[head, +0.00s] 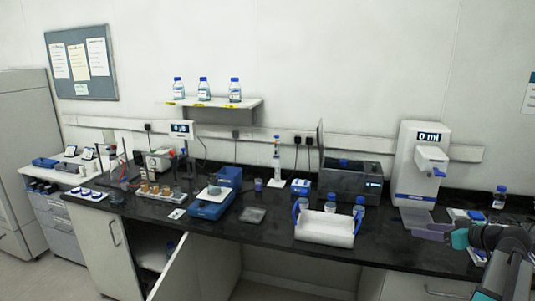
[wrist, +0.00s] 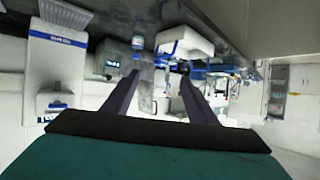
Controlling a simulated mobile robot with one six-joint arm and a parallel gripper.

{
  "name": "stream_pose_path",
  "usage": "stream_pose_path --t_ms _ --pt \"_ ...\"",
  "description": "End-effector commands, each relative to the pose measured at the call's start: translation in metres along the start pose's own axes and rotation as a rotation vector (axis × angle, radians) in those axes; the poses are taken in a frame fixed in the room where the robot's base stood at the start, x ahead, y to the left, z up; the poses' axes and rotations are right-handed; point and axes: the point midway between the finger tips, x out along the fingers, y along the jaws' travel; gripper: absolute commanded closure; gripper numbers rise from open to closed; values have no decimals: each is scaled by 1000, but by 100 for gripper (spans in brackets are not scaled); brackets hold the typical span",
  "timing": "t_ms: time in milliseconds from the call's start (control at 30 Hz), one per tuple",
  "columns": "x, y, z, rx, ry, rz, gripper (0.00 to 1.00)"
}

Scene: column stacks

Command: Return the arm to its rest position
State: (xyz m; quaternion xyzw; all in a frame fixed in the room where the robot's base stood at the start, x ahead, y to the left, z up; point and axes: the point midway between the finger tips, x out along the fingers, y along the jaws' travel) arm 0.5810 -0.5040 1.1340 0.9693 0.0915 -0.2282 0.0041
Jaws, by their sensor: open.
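My arm comes in at the lower right of the head view. My gripper (head: 420,230) has grey-purple fingers and a teal body, and it is over the right part of the black bench (head: 270,240). In the wrist view, the two fingers of my gripper (wrist: 160,80) stand apart with nothing held between them. The wrist view is tilted, so the room appears turned over. From these frames I cannot tell how far the fingertips are above the bench.
A white dispenser (head: 417,165) reading "0 ml" stands behind my gripper. A white tray with blue handles (head: 325,228) is to its left, with blue-capped bottles behind. A cabinet door (head: 180,265) hangs open below. A bottle (head: 499,197) stands at the far right.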

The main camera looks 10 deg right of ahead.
Motion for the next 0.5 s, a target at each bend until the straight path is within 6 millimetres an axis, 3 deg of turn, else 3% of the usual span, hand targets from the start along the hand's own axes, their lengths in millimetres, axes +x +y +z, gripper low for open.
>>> stream_pose_path --t_ms 167,500 --pt "48 -30 14 4 -17 -74 47" --pt "164 -132 74 20 -104 -272 47"
